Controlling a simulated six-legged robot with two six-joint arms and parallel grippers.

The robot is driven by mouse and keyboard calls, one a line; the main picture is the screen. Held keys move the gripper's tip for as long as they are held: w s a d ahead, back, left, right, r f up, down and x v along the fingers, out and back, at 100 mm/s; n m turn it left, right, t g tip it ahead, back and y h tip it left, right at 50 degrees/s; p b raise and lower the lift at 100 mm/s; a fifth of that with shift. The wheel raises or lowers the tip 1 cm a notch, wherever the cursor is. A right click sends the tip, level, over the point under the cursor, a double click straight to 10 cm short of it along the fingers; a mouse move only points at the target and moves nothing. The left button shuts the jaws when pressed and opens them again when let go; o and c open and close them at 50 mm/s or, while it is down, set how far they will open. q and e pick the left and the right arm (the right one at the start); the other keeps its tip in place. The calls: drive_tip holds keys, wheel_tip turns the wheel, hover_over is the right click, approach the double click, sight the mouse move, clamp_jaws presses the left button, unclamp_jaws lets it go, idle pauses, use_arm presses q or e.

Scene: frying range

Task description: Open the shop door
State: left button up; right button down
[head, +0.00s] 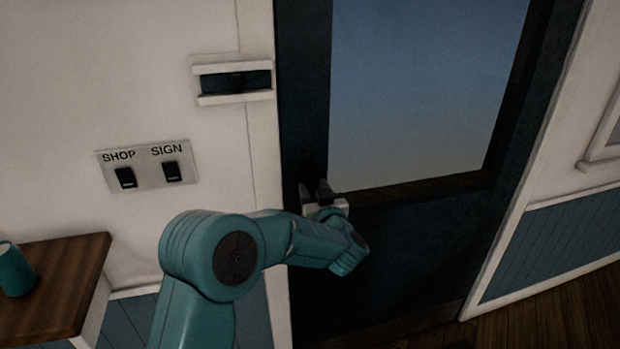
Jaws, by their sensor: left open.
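The shop door (420,245) is dark, with a large glass pane (420,90) in its upper part. It looks closed in its frame. My left gripper (317,190) is at the door's left side, near the lower left corner of the glass. Its dark fingers point up and are open. A dark shape by the fingers may be the door handle, but it is too dark to tell, and I cannot tell whether the fingers touch it. My right gripper is not in view.
A switch plate (149,164) marked SHOP and SIGN is on the white wall left of the door. A small holder (233,82) is above it. A wooden table (60,285) with a teal mug (14,270) stands at lower left. Wooden floor (560,315) shows at lower right.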

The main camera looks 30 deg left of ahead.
sight(310, 180)
use_arm(q)
drive_tip(key=x, duration=0.3)
drive_tip(key=shift+w+f, duration=0.15)
drive_tip(key=shift+w+a, duration=0.25)
drive_tip(key=shift+a, duration=0.15)
drive_tip(key=shift+w, duration=0.1)
clamp_jaws()
